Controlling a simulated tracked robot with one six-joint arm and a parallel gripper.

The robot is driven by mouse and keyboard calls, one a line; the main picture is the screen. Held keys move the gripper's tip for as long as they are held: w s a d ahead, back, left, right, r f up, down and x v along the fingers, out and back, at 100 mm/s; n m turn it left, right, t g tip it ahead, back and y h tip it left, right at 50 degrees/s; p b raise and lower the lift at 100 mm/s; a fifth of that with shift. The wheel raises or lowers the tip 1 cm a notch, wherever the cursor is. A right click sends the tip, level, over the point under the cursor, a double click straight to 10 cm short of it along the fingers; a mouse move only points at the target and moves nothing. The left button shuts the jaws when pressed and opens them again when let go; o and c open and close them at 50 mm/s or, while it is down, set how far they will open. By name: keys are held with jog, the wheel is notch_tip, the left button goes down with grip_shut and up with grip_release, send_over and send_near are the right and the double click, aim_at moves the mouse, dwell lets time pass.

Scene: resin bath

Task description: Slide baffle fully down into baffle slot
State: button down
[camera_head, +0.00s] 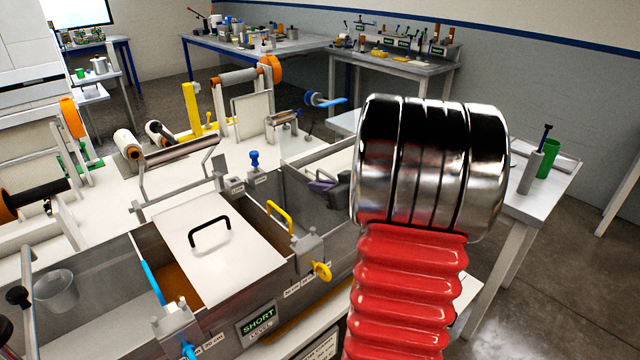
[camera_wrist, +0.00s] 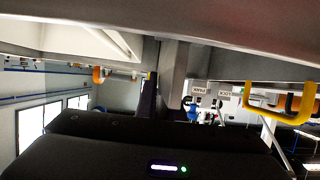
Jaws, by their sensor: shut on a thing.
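My gripper (camera_head: 333,188) is low at the right part of the grey resin bath (camera_head: 215,292), partly behind my arm in the head view. How deep the baffle sits is hidden by the bath wall and my arm.
A blue knob (camera_head: 254,160) is behind. A sign reading SHORT (camera_head: 258,318) is on the front.

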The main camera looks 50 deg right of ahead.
aim_at(321, 199)
jog(key=shift+f, duration=2.15)
jog(key=c, duration=1.8)
grip_release()
jog(key=shift+f, duration=0.1)
jog(key=shift+s, duration=0.15)
jog(key=v, duration=1.3)
jog(key=shift+s+r, duration=0.25)
